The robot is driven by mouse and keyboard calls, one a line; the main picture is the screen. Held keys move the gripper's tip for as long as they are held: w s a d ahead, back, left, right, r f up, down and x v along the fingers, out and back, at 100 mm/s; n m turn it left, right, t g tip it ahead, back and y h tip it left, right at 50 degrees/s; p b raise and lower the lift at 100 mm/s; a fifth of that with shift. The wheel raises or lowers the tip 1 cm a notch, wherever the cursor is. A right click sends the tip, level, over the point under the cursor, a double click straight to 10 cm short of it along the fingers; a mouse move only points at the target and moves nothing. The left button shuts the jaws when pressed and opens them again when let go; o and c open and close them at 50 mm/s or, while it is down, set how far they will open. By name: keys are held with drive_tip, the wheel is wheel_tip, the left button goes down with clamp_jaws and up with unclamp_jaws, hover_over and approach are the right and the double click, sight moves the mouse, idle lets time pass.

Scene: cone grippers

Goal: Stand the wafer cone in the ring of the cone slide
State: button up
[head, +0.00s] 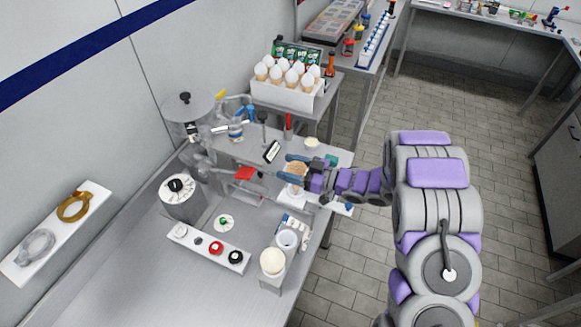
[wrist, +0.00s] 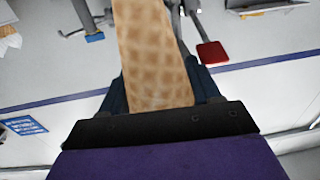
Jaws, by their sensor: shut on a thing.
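The tan wafer cone (head: 297,169) is between the fingers of my gripper (head: 291,170) in the head view, over the right part of the bench. In the wrist view the cone (wrist: 152,55) fills the middle, with its waffle pattern clear and the dark fingers on both sides. My gripper (wrist: 160,95) is shut on it. A white piece (head: 289,198) shows just below the cone in the head view; I cannot tell whether they touch. The ring of the cone slide cannot be made out clearly, as the gripper and cone cover that area.
A grey metal apparatus with a red pad (head: 244,173) stands left of my gripper; the pad also shows in the wrist view (wrist: 212,54). A strip with coloured knobs (head: 208,248) lies in front.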

drive_tip(key=shift+r+p, duration=0.7)
drive_tip(key=shift+r, duration=0.55)
drive_tip(key=shift+p, duration=0.35)
idle(0.4)
drive_tip(key=shift+f+b, duration=0.45)
drive_tip(key=shift+f, duration=0.95)
drive_tip(key=shift+r, duration=0.1)
drive_tip(key=shift+r+p, duration=0.8)
drive_tip(key=shift+r, duration=0.5)
